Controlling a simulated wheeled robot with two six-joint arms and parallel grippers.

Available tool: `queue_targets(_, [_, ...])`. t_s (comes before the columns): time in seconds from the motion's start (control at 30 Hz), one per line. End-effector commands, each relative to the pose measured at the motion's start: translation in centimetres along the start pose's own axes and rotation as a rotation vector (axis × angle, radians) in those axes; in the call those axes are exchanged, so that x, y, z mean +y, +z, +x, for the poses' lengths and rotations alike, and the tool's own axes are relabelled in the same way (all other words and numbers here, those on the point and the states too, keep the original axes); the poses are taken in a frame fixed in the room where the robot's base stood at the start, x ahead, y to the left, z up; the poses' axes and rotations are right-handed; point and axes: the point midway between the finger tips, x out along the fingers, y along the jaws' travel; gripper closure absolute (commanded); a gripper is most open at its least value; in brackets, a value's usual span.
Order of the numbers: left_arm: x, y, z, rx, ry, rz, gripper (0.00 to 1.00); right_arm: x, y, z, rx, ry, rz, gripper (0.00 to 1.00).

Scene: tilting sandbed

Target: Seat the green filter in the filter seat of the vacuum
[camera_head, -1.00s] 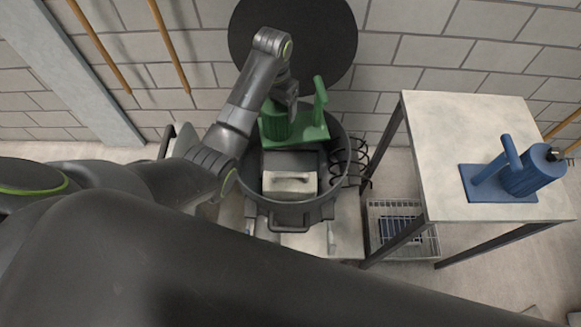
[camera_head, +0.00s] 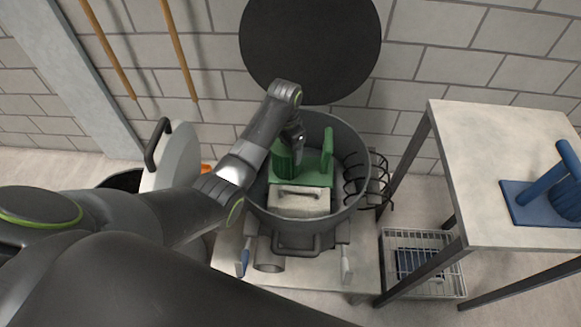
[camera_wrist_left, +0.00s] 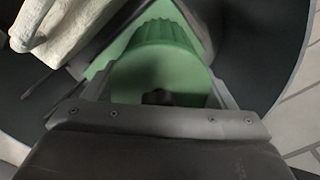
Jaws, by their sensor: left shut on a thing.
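The green filter (camera_head: 314,168), a flat plate with a ribbed cylinder and an upright fin, is inside the round grey drum of the vacuum (camera_head: 346,196). My left gripper (camera_head: 297,143) reaches down into the drum and is shut on the ribbed cylinder. In the left wrist view the green filter (camera_wrist_left: 155,70) lies between the fingers of the left gripper (camera_wrist_left: 160,92). The plate is right behind a pale block with a handle (camera_head: 298,201). I cannot make out the filter seat under the filter, nor whether the plate touches it. My right gripper is out of view.
A blue object shaped like the filter (camera_head: 545,195) lies on the pale table (camera_head: 480,150) at the right. A wire basket (camera_head: 425,265) stands below it. A dark coil (camera_head: 365,180) hangs at the drum's right side. A round dark disc (camera_head: 310,50) is behind the drum.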

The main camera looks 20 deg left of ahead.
Motion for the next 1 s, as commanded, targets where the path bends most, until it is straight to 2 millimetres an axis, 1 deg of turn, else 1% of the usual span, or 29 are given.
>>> queue_targets(0.03, [0.0,0.0,0.8,0.001,0.0,0.0,0.87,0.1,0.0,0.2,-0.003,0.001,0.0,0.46])
queue_targets(0.1, [0.0,-0.1,1.6,0.002,0.0,0.0,0.87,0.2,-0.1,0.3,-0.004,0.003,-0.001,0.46])
queue_targets(0.27, [0.0,-0.1,2.6,0.002,0.0,0.0,0.87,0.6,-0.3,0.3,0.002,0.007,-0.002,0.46])
queue_targets(0.43, [0.1,0.0,5.0,0.0,0.001,0.0,0.87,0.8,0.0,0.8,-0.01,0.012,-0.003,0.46])
queue_targets(0.5, [0.1,-0.1,5.6,0.001,0.0,0.0,0.87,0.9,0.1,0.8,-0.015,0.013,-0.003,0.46])
queue_targets(0.87, [0.0,-0.1,6.0,0.003,-0.001,0.0,0.87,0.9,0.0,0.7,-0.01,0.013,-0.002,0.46])
queue_targets(0.9, [0.0,0.0,6.0,0.001,0.0,0.0,0.17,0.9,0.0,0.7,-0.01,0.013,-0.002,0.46])
queue_targets(1.0, [0.0,0.0,6.0,0.001,0.0,0.0,0.04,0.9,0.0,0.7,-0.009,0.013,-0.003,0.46])
